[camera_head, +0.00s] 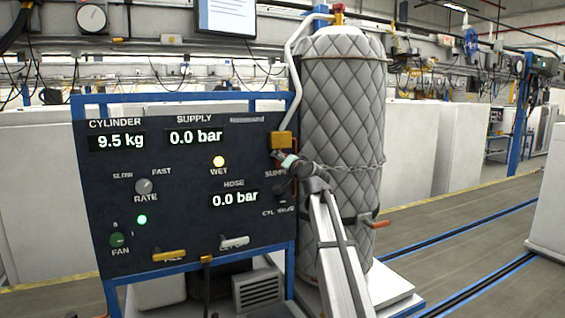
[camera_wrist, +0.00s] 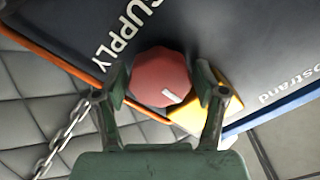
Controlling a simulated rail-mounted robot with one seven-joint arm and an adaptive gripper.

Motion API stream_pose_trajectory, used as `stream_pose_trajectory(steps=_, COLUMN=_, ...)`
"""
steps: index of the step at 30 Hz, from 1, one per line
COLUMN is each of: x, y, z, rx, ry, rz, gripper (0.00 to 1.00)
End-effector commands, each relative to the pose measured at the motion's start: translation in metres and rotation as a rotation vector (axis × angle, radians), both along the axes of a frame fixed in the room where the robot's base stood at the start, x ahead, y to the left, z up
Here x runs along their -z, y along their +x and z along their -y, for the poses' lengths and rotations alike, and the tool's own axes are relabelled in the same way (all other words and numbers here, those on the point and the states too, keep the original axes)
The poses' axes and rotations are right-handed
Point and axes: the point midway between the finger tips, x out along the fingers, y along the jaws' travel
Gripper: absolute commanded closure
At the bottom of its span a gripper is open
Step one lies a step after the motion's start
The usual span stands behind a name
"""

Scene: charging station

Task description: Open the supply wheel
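The supply wheel (camera_wrist: 160,78) is a dull red, many-sided knob with a short white mark, next to the SUPPLY lettering in the wrist view. My gripper (camera_wrist: 160,82) has one finger on each side of the wheel. Its fingertips lie close against the knob's edges; whether they press on it cannot be told. In the camera_head view my gripper (camera_head: 286,161) is at the right edge of the dark control panel (camera_head: 110,200), just below a yellow block (camera_head: 282,141). There the red face of the wheel cannot be made out. The supply display (camera_head: 195,137) reads 0.0 bar.
A quilted grey cylinder (camera_head: 338,110) with a chain (camera_head: 350,168) stands just right of the panel. An orange-handled valve (camera_head: 378,223) is low on its right side. A yellow lever (camera_head: 169,256) and a white lever (camera_head: 234,242) are low on the panel.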

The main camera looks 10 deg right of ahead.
Motion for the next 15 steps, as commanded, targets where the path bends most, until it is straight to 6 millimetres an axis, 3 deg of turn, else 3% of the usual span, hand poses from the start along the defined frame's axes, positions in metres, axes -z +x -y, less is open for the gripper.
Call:
stream_pose_trajectory(steps=1, x=0.0, y=-0.0001, z=0.0, rx=0.0, ry=0.0, rz=0.0, gripper=0.43)
stream_pose_trajectory(steps=3, x=0.0, y=-0.0001, z=0.0, rx=0.0, ry=0.0, rz=0.0, gripper=0.68)
stream_pose_trajectory(steps=4, x=-0.0001, y=-0.0001, z=0.0001, rx=0.0, ry=0.0, rz=0.0, gripper=0.75)
stream_pose_trajectory(steps=15, x=0.0023, y=0.0005, z=0.0001, rx=-0.001, ry=-0.027, rz=0.008, gripper=0.75)
